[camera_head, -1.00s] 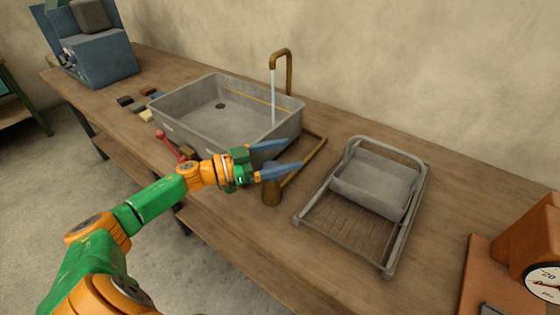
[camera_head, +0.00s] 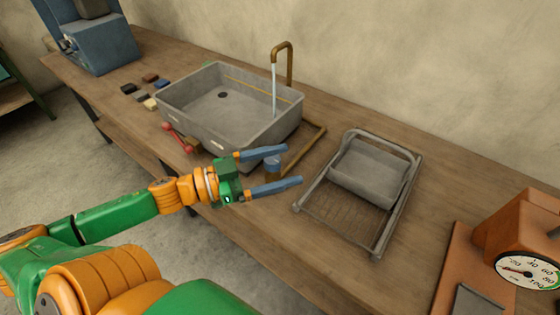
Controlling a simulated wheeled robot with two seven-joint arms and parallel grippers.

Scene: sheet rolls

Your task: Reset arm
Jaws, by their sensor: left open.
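My left gripper (camera_head: 292,169) is open and empty, with its two blue fingers spread apart. It is in front of the grey sink basin (camera_head: 190,124) and left of the drying rack, at the table's front part. A brown cylinder with a blue-grey top (camera_head: 272,165) shows behind and between the fingers; I cannot tell how far it is from them. My left arm comes in from the lower left. My right gripper is not in view.
Water runs from a brass faucet (camera_head: 289,62) into the sink. A metal rack (camera_head: 330,217) holds a grey tray (camera_head: 366,186). A dial scale (camera_head: 518,262) stands at right. Small blocks (camera_head: 142,96) and a red-ended tool (camera_head: 178,138) lie left. A blue machine (camera_head: 104,51) stands far left.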

